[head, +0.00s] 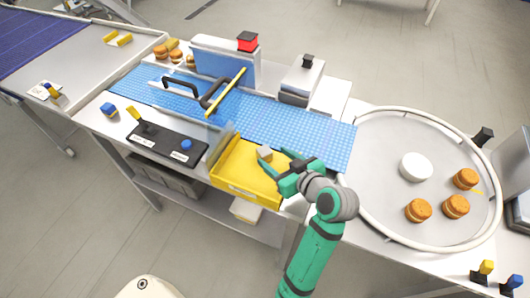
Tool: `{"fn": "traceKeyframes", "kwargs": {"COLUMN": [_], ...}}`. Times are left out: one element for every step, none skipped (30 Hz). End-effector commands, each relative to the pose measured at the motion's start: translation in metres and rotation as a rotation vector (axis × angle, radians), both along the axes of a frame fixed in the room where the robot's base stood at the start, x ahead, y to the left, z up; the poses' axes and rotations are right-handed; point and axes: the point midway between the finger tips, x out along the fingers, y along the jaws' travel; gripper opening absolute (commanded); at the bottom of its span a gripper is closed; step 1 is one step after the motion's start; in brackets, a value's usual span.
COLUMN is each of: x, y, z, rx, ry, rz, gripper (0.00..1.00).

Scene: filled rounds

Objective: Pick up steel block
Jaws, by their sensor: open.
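A small light-grey block (265,152), which looks like the steel block, is at the far side of the yellow bin (232,187). I cannot tell whether it rests inside the bin or on something in it. My gripper (281,168) is open, just to the right of and nearer than the block, over the bin's right end. The fingers appear apart from the block. The gripper and wrist hide the bin's right corner.
A blue belt (290,132) runs behind the bin, with a clear upright panel (222,140) by the bin's left end. A black control panel (165,145) lies left. A round rimmed table (385,222) at right holds several orange-brown rounds and a white bowl (416,166).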

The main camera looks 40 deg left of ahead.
Motion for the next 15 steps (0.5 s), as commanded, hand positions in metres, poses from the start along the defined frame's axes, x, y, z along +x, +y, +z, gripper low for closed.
{"fn": "traceKeyframes", "kwargs": {"x": [0.002,0.003,0.003,0.003,0.003,0.004,0.004,0.004,0.005,0.005,0.005,0.006,0.007,0.008,0.010], "y": [0.005,0.007,0.009,0.010,0.012,0.014,0.016,0.019,0.023,0.027,0.031,0.037,0.041,0.044,0.048], "z": [-0.003,-0.004,-0.005,-0.005,-0.006,-0.007,-0.008,-0.009,-0.012,-0.014,-0.016,-0.019,-0.021,-0.023,-0.025], "rx": [0.000,0.000,0.000,0.000,0.000,0.000,0.000,0.000,-0.001,0.000,0.000,-0.001,-0.001,-0.001,0.000], "ry": [0.000,0.000,0.000,0.000,0.000,0.000,0.000,0.000,0.000,0.002,0.002,0.001,0.001,0.001,0.001], "rz": [0.001,0.000,0.001,0.001,0.001,0.002,0.004,0.004,0.004,0.005,0.006,0.006,0.006,0.005,0.005], "gripper": [0.56,0.56,0.56,0.56,0.56,0.56,0.56,0.56,0.56,0.56,0.56,0.56,0.56,0.56,0.56]}}
